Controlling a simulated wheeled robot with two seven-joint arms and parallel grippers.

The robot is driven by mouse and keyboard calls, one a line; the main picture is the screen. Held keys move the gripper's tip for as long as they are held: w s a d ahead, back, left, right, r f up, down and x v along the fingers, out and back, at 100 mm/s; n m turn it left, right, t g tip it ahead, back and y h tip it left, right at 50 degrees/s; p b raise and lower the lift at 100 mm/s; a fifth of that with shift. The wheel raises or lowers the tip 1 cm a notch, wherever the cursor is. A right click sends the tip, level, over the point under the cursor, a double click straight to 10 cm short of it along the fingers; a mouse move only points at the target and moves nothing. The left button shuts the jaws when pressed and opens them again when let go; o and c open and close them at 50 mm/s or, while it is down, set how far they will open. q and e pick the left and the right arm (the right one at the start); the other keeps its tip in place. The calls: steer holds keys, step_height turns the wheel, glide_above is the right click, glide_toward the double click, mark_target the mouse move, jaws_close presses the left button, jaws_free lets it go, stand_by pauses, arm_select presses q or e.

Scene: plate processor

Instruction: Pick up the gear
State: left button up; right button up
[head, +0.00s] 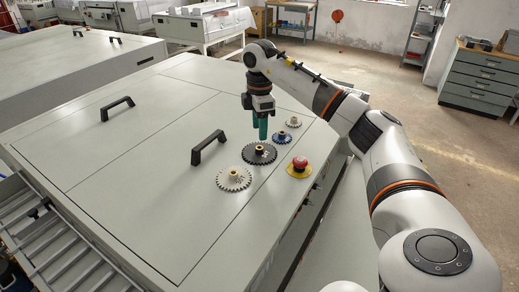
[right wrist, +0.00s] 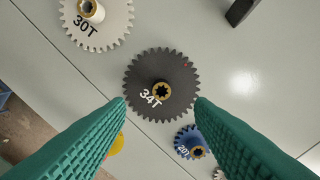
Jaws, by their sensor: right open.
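Several gears lie on the flat grey machine top. The black gear marked 34T (head: 247,155) has a brass hub and fills the middle of the right wrist view (right wrist: 142,75). A pale grey gear marked 30T (head: 225,183) lies nearer in the head view and at the top left of the right wrist view (right wrist: 115,22). A smaller blue gear (head: 281,138) and a small pale gear (head: 294,122) lie beyond the black one. My right gripper (head: 263,138) points down above the black gear, with open green fingers and nothing between them. My left gripper is out of view.
A red emergency button on a yellow base (head: 300,164) stands right of the gears, near the edge of the machine top (head: 150,210). Two black handles (head: 208,146) (head: 117,107) rise from the top.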

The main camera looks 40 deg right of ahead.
mark_target(260, 143)
steer(key=shift+f, duration=0.65)
step_height(260, 143, down, 4)
steer(key=p, duration=0.3)
steer(key=shift+f, duration=0.5)
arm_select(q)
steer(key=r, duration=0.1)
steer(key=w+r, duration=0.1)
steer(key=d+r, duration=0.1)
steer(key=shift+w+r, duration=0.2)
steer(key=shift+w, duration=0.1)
arm_select(e)
steer(key=shift+w+f, duration=0.1)
steer(key=shift+f, duration=0.05)
steer(key=shift+c, duration=0.4)
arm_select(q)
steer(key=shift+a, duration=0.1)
arm_select(e)
jaws_close()
